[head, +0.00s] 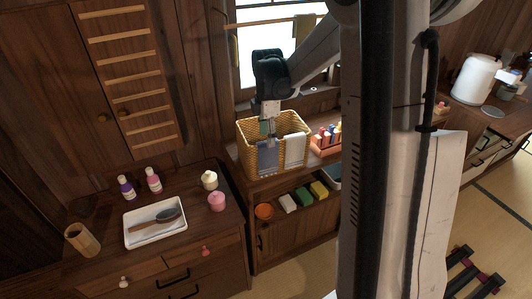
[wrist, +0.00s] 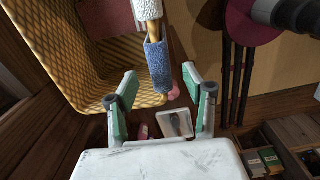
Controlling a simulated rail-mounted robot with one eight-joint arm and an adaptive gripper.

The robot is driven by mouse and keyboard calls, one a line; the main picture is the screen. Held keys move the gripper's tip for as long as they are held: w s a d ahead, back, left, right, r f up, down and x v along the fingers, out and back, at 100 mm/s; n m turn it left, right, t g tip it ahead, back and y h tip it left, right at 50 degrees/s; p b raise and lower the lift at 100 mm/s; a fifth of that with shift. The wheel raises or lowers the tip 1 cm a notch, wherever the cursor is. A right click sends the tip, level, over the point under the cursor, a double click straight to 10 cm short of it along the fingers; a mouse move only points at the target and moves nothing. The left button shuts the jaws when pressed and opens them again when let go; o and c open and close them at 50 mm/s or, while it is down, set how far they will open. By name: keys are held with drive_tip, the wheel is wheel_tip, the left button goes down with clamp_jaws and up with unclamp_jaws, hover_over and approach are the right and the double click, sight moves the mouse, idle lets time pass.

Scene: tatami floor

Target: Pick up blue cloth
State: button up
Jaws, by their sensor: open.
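The blue cloth (head: 268,157) hangs over the front rim of a woven basket (head: 247,150) in the head view. In the wrist view the blue cloth (wrist: 158,66) hangs ahead of the gap between my fingers, and I see no contact. My gripper (head: 270,119) points down over the basket in the head view. In the wrist view my gripper (wrist: 164,98) is open and empty, with green-padded fingers spread apart.
The basket (wrist: 85,75) fills the left of the wrist view. A rack of colored bottles (head: 327,140) stands close to its right. A dresser to the left holds a white tray (head: 135,236) with a brush, bottles and jars. The window is behind my arm.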

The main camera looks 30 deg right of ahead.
sight(267, 153)
drive_tip(key=shift+f, duration=3.85)
clamp_jaws()
